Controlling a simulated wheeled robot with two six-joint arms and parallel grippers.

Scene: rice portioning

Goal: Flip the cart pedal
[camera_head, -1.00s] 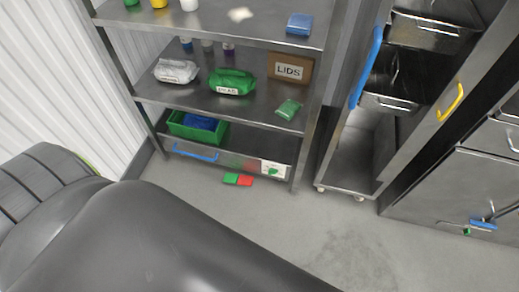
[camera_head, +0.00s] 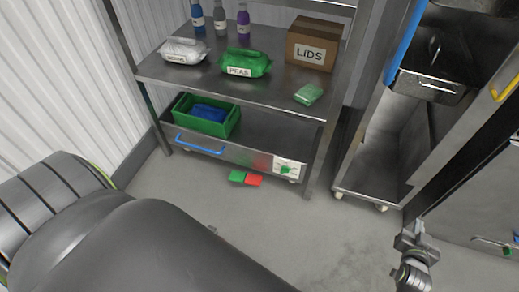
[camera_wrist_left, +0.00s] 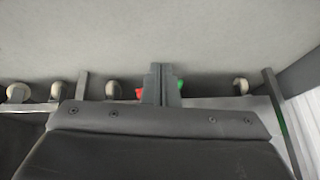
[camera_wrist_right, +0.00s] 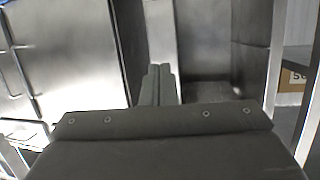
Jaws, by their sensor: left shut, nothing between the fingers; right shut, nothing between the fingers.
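The cart pedal, with a green half (camera_head: 237,176) and a red half (camera_head: 254,180), sits low at the front edge of the steel shelf cart (camera_head: 225,152), just above the floor. In the left wrist view, a bit of red (camera_wrist_left: 141,93) and a bit of green (camera_wrist_left: 180,83) show on either side of my left gripper (camera_wrist_left: 162,68). Its shut, empty fingers cover the middle of the pedal; I cannot tell whether they touch it. My right gripper (camera_head: 419,226) is shut and empty at lower right, far from the pedal. It also shows in the right wrist view (camera_wrist_right: 157,70).
The cart holds a green bin (camera_head: 207,115), a peas bag (camera_head: 245,63), a white bag (camera_head: 184,50) and a LIDS box (camera_head: 315,44). A steel rack (camera_head: 375,150) on casters stands to its right. The grey floor (camera_head: 300,220) before the cart is clear.

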